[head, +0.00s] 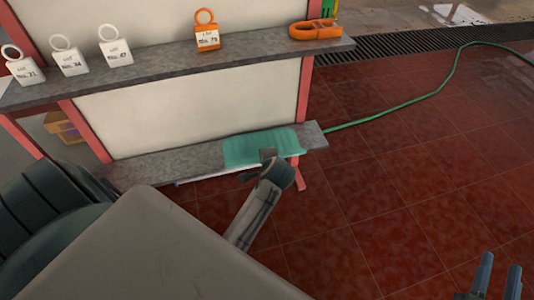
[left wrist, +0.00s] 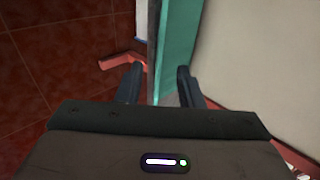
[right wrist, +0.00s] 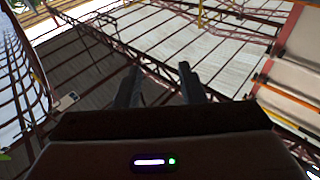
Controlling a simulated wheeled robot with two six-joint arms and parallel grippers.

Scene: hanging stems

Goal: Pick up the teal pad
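The teal pad (head: 262,147) lies flat on the grey lower shelf, towards its right end. Its front edge reaches the shelf's front edge. My left gripper (head: 266,160) is at that front edge, partly covering it. In the left wrist view the pad (left wrist: 178,45) shows as a teal strip running down towards the gap between the fingers of my left gripper (left wrist: 157,80), which are apart. I cannot tell whether they touch the pad. My right gripper (head: 498,280) is at the bottom right, away from the shelf; the right wrist view shows its fingers (right wrist: 160,82) apart and empty.
The upper shelf (head: 170,67) holds white tags with rings (head: 116,52), an orange tag (head: 207,38) and an orange clip-like object (head: 315,29). Red legs (head: 305,90) carry the shelves. A green hose (head: 430,90) crosses the open red tiled floor (head: 400,190).

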